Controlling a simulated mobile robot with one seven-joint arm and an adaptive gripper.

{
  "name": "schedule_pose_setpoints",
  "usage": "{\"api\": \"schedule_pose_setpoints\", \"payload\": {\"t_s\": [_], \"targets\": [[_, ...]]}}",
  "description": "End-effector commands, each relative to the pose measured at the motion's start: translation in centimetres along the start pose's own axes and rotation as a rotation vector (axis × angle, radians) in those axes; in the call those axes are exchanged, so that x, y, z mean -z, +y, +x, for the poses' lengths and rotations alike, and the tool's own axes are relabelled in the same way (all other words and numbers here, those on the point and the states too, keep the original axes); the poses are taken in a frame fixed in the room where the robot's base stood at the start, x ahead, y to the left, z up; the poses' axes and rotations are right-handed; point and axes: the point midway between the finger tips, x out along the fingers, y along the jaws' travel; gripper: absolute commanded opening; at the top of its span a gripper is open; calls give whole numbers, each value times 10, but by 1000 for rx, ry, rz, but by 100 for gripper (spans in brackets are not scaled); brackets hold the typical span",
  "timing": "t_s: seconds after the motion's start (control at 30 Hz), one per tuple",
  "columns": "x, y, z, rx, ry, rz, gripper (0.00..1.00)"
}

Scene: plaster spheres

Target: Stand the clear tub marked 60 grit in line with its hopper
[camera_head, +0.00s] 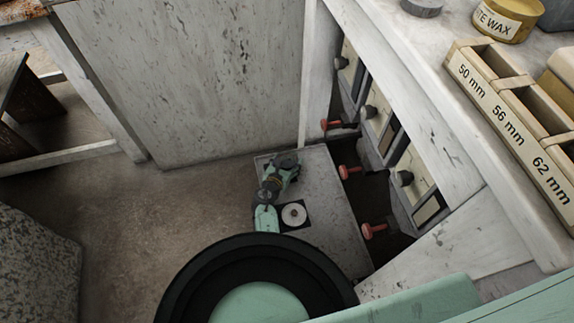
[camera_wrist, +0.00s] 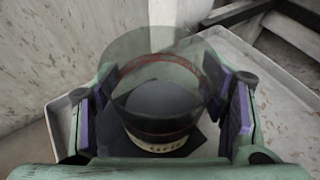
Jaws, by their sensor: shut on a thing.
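A clear tub (camera_wrist: 158,50) with dark grey contents and a reddish band stands between the fingers of my gripper (camera_wrist: 160,102) in the wrist view. Part of a pale label reading "grit" shows low on its near side; no number is readable. Purple-padded fingers close on its left and right sides. A dark square shows below it; I cannot tell whether the tub touches it. In the head view my gripper (camera_head: 286,163) is over the far end of a low grey tray (camera_head: 325,215) and hides the tub. Hoppers (camera_head: 413,180) with red-handled parts line the right side; their labels are unreadable.
A black square (camera_head: 306,227) with a white disc (camera_head: 293,215) lies on the tray near my arm. A marbled panel (camera_head: 215,75) stands behind. The counter at right holds a slotted wooden rack (camera_head: 510,120) and a wax tin (camera_head: 500,20).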

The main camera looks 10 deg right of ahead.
Motion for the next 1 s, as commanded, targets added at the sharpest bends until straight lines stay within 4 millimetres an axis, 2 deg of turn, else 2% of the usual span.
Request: {"api": "schedule_pose_setpoints", "payload": {"t_s": [0.33,0.37,0.63,1.0], "targets": [[2,0,1,0,-2,1,29],[2,0,1,0,-1,1,67],[1,0,1,0,-1,1,85],[-1,0,0,0,-1,1,86]]}}
